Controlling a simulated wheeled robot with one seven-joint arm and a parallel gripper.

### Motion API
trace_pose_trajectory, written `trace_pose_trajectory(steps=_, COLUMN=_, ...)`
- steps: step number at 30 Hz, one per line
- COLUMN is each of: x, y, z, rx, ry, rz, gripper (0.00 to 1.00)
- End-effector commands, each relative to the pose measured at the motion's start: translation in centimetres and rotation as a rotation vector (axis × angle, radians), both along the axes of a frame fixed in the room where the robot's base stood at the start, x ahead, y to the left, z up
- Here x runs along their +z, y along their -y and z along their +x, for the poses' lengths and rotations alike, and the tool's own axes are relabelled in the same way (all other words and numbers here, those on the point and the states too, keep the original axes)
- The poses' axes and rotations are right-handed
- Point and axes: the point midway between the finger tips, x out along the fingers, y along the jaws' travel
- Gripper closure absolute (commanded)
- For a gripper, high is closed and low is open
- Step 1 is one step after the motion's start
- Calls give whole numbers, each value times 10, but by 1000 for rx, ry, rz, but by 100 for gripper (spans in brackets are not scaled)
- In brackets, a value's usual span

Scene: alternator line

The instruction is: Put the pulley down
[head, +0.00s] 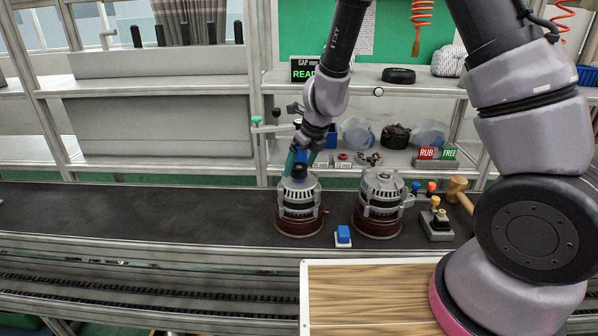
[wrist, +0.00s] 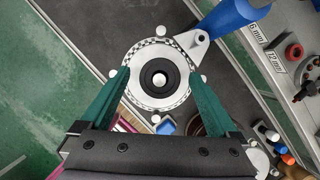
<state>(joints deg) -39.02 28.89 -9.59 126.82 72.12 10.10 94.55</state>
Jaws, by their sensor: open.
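The black pulley (head: 299,171) sits on top of the left alternator (head: 299,195). In the wrist view the pulley (wrist: 149,74) is a dark ring around a bright shaft end, centred over the silver alternator housing (wrist: 138,96). My gripper (head: 300,163) is above the left alternator, pointing down. In the wrist view my gripper (wrist: 160,78) is open, with one teal finger on each side of the pulley and a visible gap between fingers and pulley. The finger tips' exact height against the pulley is hard to tell.
A second alternator (head: 380,192) stands to the right on its brown base. A blue block (head: 343,235) is in front, between the two. A switch box (head: 437,225) and a wooden mallet (head: 458,192) are farther right. The dark conveyor belt (head: 140,215) is clear on the left.

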Motion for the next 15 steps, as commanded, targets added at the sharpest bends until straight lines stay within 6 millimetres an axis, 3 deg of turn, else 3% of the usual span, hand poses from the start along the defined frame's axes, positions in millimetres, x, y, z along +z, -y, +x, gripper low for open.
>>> trace_pose_trajectory(steps=2, x=0, y=0, z=0, rx=0, ry=0, rz=0, gripper=9)
trace_pose_trajectory(steps=9, x=0, y=0, z=0, rx=0, ry=0, rz=0, gripper=100)
trace_pose_trajectory(steps=15, x=1, y=0, z=0, rx=0, ry=1, rz=1, gripper=100)
